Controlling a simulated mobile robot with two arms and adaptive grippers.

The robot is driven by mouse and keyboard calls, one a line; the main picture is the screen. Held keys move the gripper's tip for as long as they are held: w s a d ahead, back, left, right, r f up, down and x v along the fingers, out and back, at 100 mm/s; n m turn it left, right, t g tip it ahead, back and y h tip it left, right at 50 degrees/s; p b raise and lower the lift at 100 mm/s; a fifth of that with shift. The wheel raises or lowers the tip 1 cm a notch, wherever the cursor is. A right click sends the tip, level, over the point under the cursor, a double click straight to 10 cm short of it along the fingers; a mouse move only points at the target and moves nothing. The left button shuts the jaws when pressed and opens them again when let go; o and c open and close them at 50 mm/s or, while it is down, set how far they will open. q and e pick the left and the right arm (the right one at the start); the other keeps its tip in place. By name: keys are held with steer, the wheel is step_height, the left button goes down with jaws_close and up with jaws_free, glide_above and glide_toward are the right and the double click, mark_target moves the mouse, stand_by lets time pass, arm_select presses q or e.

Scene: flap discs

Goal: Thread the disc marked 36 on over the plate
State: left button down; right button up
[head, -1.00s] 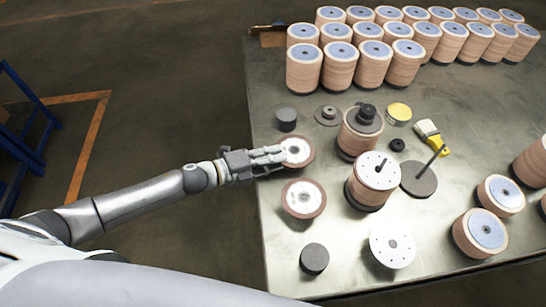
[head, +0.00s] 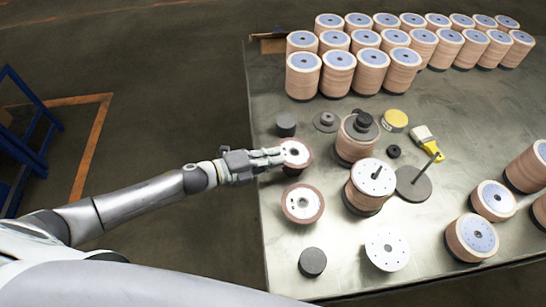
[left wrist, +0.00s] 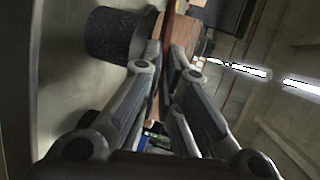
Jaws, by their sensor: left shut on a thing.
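My left gripper (head: 284,157) is shut on the rim of a flap disc (head: 297,153) with a brown edge and pale centre. Dark grey shows just under this disc; I cannot tell whether they touch. In the left wrist view the fingers (left wrist: 172,85) close on a brown edge (left wrist: 155,100). A similar disc (head: 302,203) lies nearer me. The number 36 is not readable on either. A white plate (head: 373,170) with a dark upright pin tops a disc stack to the right, apart from my gripper. My right gripper is not in view.
Rows of disc stacks (head: 338,72) fill the table's (head: 335,285) back. A stack with a dark knob (head: 358,138), a grey base with a rod (head: 413,184), a brush (head: 426,143) and a white disc (head: 387,249) stand around. Dark cylinders (head: 312,262) stand near the left edge.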

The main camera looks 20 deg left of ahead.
arm_select(q)
steer(key=shift+d+r, duration=0.1)
steer(key=shift+r, duration=0.05)
steer(key=s+d+r+m+g+h+p, duration=0.1)
steer(key=d+r+m+g+h, duration=0.15)
steer(key=d+r, duration=0.6)
steer(key=s+d+r+m+g+h+p, duration=0.1)
steer(key=d+r+m+g+h, duration=0.15)
steer(key=d+r, duration=0.65)
step_height(320, 180, down, 8)
steer(key=d+t+b, duration=0.1)
steer(key=d+b, duration=0.1)
steer(key=b, duration=0.3)
steer(key=shift+d+f+n, duration=0.2)
steer(key=shift+d+n, duration=0.1)
steer(key=shift+d, duration=0.1)
steer(key=shift+s+f+b, duration=0.1)
steer(key=shift+f+b, duration=0.8)
steer(key=shift+f, duration=0.15)
steer(key=shift+f+b, duration=0.4)
steer(key=shift+f, duration=0.1)
